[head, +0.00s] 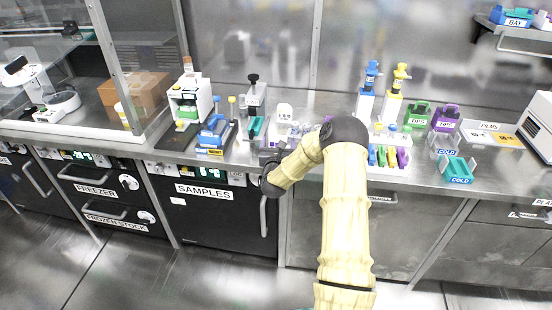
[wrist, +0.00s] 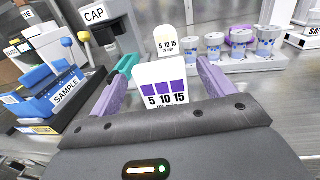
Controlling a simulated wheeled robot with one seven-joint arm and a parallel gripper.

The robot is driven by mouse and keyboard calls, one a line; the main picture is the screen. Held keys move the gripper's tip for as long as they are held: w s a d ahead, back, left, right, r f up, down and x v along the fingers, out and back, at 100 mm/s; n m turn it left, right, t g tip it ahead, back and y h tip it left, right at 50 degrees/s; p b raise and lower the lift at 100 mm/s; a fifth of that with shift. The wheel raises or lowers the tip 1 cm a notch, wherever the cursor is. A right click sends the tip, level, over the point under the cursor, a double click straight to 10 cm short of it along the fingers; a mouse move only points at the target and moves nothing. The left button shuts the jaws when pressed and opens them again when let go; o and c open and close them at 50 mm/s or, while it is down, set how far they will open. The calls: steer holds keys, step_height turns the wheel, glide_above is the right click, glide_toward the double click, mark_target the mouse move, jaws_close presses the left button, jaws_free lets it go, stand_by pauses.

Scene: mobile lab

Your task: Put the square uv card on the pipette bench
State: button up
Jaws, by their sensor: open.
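A square white card (wrist: 162,84) with purple patches and "5 10 15" stands upright in the wrist view, between the two lavender fingers of my open gripper (wrist: 163,72). Gaps show on both sides of it. A second "5 10 15" card (wrist: 166,42), with a rounded top, stands behind it. In the head view my gripper (head: 274,150) is over the counter's front edge, and the rounded card (head: 284,111) shows beyond it. Two upright pipettes, blue (head: 368,90) and yellow (head: 395,92), stand on the counter (head: 310,172) to the right.
A blue SAMPLE rack (wrist: 55,88) and a CAP stand (wrist: 103,25) are left of my gripper. Several small jars (wrist: 215,44) stand behind to the right. Green (head: 416,115) and purple (head: 445,118) tip boxes and a teal COLD block (head: 458,169) are farther right.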

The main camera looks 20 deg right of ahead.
steer(key=s+a+n+g+y+b, duration=0.1)
steer(key=s+a+n+g+y, duration=0.25)
steer(key=s+a+n, duration=0.65)
steer(key=s+a+n+g+y, duration=0.2)
steer(key=s+a+n+y, duration=0.3)
steer(key=a+n, duration=0.65)
steer(key=s+r+n+g, duration=0.1)
steer(key=s+n+g, duration=0.3)
steer(key=s+n, duration=0.6)
steer(key=s+d+r+n+g, duration=0.1)
steer(key=s+r+n+g, duration=0.1)
steer(key=s+n, duration=0.8)
steer(key=shift+s+r+g, duration=0.3)
steer(key=shift+s+g, duration=0.3)
steer(key=shift+g, duration=0.25)
steer(key=shift+c, duration=0.3)
